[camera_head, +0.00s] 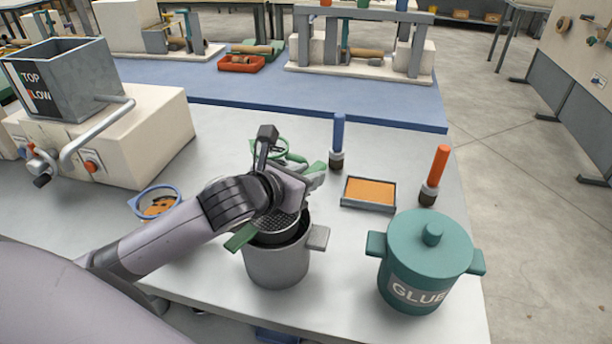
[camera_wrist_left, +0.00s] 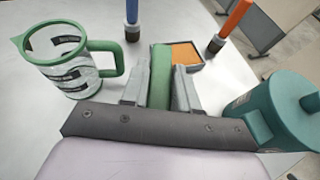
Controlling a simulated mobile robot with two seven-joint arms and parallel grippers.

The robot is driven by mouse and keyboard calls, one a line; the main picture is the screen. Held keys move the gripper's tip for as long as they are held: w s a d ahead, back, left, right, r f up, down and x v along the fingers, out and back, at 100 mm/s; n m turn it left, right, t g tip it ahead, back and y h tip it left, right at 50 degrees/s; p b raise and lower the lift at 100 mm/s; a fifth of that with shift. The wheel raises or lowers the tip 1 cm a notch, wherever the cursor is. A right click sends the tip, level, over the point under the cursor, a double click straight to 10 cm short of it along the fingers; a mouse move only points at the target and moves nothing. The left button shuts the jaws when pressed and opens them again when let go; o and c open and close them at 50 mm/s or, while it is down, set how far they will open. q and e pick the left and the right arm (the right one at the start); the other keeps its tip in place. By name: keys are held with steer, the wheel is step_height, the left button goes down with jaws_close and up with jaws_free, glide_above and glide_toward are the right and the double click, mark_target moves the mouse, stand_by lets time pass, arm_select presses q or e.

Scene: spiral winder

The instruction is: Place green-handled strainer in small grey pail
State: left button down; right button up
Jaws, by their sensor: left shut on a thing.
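The strainer (camera_head: 277,224) has a dark perforated bowl and green handle parts. Its bowl is at the mouth of the small grey pail (camera_head: 277,265); my gripper and arm hide part of it, and I cannot tell whether it rests on the rim. My left gripper (camera_wrist_left: 160,90) is shut on the strainer's green handle (camera_wrist_left: 160,72), which stands between the two grey fingers. In the head view the left gripper (camera_head: 306,180) is above and behind the pail. My right gripper is not in view.
A teal glue pot (camera_head: 425,255) stands right of the pail. An orange pad tray (camera_head: 368,192), a blue-handled brush (camera_head: 338,140) and an orange-handled brush (camera_head: 435,175) are behind. A green-rimmed jug (camera_wrist_left: 75,62) stands near the gripper.

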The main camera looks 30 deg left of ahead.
arm_select(q)
steer(key=shift+f, duration=0.55)
steer(key=c, duration=0.8)
jaws_free()
steer(key=shift+c, duration=0.2)
